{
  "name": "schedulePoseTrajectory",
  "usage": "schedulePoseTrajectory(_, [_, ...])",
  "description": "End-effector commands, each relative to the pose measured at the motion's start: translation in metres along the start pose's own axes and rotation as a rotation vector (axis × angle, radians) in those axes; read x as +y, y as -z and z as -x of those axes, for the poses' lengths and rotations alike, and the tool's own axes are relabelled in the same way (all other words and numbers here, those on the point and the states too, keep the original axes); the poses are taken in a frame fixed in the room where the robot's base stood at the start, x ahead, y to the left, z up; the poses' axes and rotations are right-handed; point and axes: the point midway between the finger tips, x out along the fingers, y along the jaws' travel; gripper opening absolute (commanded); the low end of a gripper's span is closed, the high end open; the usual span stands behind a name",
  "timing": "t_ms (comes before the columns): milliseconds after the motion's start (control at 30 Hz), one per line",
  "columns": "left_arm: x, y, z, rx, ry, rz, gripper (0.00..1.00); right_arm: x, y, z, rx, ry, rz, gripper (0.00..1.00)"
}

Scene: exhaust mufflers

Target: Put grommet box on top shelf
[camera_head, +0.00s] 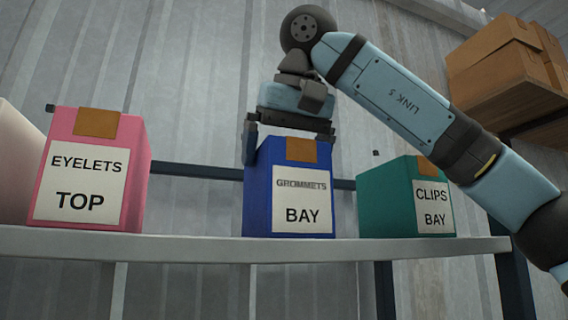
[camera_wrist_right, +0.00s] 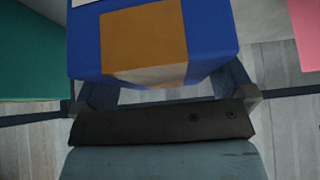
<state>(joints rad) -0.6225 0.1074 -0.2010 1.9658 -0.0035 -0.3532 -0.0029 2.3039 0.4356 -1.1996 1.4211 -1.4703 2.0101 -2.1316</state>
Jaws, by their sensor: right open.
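The grommet box (camera_head: 259,196) is blue, with a white label reading GROMMETS BAY and an orange-brown patch on its upper front. It stands upright on the grey shelf (camera_head: 180,246), between a pink and a green box. My right gripper (camera_head: 290,142) reaches down over it from above, its fingers open at the two sides of the box top. In the right wrist view the blue box (camera_wrist_right: 215,35) with its orange-brown patch lies between the open fingers (camera_wrist_right: 165,95). Contact cannot be told. My left gripper is not in view.
A pink box (camera_head: 132,180) labelled EYELETS TOP stands left and a green box (camera_head: 385,205) labelled CLIPS BAY stands right, with gaps beside the blue box. Cardboard boxes (camera_head: 495,60) sit at upper right. A corrugated wall is behind.

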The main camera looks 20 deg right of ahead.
Motion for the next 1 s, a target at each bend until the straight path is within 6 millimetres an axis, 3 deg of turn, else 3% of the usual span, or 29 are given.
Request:
schedulePoseTrajectory(300, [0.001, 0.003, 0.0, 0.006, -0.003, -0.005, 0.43, 0.0, 0.0, 0.069, 0.005, -0.001, -0.001, 1.0])
schedulePoseTrajectory(500, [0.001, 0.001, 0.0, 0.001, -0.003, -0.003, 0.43, 0.0, 0.0, 0.098, 0.003, -0.001, 0.0, 1.0])
schedulePoseTrajectory(1000, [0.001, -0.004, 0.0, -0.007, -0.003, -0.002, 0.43, 0.0, 0.0, 0.107, 0.0, 0.001, 0.001, 1.0])
